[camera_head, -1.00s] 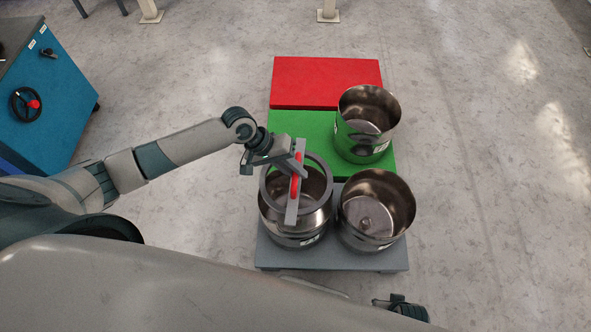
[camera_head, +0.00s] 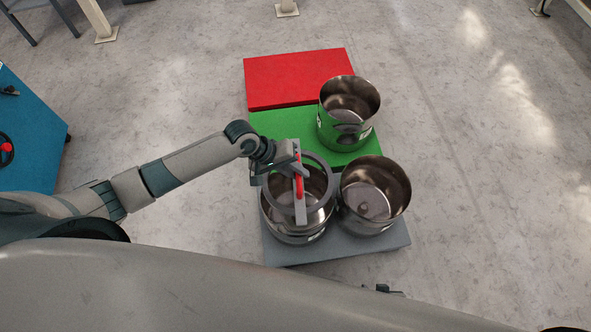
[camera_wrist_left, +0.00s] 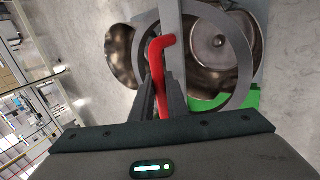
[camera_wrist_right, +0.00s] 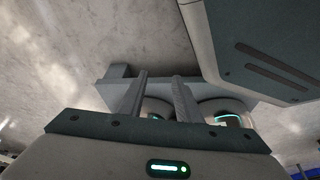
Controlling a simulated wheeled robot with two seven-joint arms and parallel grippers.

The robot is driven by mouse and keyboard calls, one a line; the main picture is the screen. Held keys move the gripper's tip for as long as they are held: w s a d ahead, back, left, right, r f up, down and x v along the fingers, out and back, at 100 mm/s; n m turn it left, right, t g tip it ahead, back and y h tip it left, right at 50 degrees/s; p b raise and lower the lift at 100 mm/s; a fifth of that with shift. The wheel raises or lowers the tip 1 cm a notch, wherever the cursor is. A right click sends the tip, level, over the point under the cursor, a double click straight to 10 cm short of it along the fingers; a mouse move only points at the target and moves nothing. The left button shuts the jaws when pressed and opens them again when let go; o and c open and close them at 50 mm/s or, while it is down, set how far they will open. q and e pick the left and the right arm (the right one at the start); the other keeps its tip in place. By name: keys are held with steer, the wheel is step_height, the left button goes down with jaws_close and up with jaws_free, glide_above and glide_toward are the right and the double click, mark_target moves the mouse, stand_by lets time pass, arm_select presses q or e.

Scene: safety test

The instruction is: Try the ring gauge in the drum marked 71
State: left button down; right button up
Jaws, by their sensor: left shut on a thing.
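The ring gauge (camera_head: 330,197) is a grey ring with a flat crossbar and a red handle. My left gripper (camera_head: 297,171) is shut on the red handle, which also shows in the left wrist view (camera_wrist_left: 157,58). The ring overlaps the mouth of the left steel drum (camera_head: 292,232); its height over the rim is hard to tell. A second drum (camera_head: 375,200) stands to the right on the grey platform, and a third (camera_head: 345,128) on the green one. Their markings cannot be read. My right gripper (camera_wrist_right: 158,85) is open and empty in the right wrist view.
The grey platform (camera_head: 300,254), green platform (camera_head: 275,125) and red platform (camera_head: 300,78) lie in a row. The red one is bare. A blue cabinet (camera_head: 30,135) stands at the left. The floor to the right is clear.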

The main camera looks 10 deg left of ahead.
mark_target(292, 181)
arm_select(q)
steer(key=shift+f, duration=0.15)
arm_select(e)
steer(key=shift+d+r, duration=0.1)
